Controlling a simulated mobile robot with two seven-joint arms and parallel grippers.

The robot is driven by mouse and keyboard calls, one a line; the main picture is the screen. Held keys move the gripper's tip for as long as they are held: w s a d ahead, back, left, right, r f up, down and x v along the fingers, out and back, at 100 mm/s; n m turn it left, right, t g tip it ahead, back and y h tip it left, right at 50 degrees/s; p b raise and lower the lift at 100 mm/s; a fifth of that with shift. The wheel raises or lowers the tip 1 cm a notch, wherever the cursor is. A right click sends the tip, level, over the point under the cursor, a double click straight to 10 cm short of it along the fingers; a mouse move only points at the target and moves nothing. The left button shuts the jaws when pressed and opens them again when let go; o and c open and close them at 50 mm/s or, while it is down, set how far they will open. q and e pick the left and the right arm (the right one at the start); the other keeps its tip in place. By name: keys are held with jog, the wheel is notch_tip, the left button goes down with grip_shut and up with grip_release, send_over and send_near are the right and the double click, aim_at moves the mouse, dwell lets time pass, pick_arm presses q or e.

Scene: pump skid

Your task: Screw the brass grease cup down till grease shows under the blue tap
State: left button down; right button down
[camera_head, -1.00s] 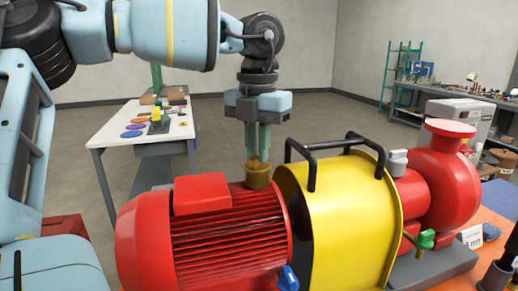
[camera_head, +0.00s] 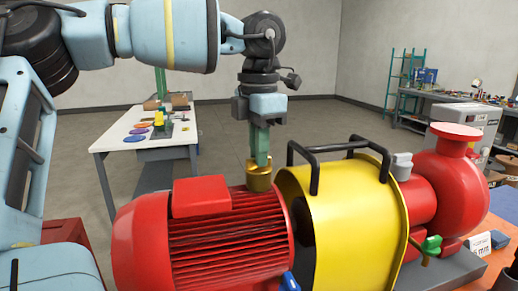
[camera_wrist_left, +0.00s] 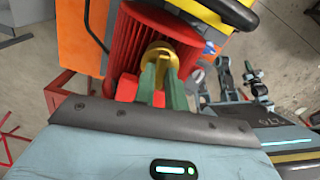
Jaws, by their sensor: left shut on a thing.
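The brass grease cup (camera_head: 259,179) stands on top of the red motor (camera_head: 215,240), close to the yellow guard. My left gripper (camera_head: 260,164) points straight down over the cup, with its green fingers shut on it. In the left wrist view the brass cup (camera_wrist_left: 158,53) sits between the green fingertips, against the red ribbed motor (camera_wrist_left: 140,40). The blue tap (camera_head: 289,282) is at the motor's lower right, cut by the bottom edge of the head view; it also shows in the left wrist view (camera_wrist_left: 209,47). I cannot see grease under it. My right gripper is not in view.
The yellow guard (camera_head: 350,225) with black handles (camera_head: 314,172) stands right beside the cup. A white table (camera_head: 120,126) and a shelf rack (camera_head: 403,85) stand behind, with open floor between.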

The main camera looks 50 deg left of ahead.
pick_arm(q)
jog(key=shift+r, duration=0.1)
dwell(0.3)
jog(key=c, duration=1.4)
grip_release()
jog(key=shift+c, duration=0.2)
jog(key=shift+r, duration=3.9)
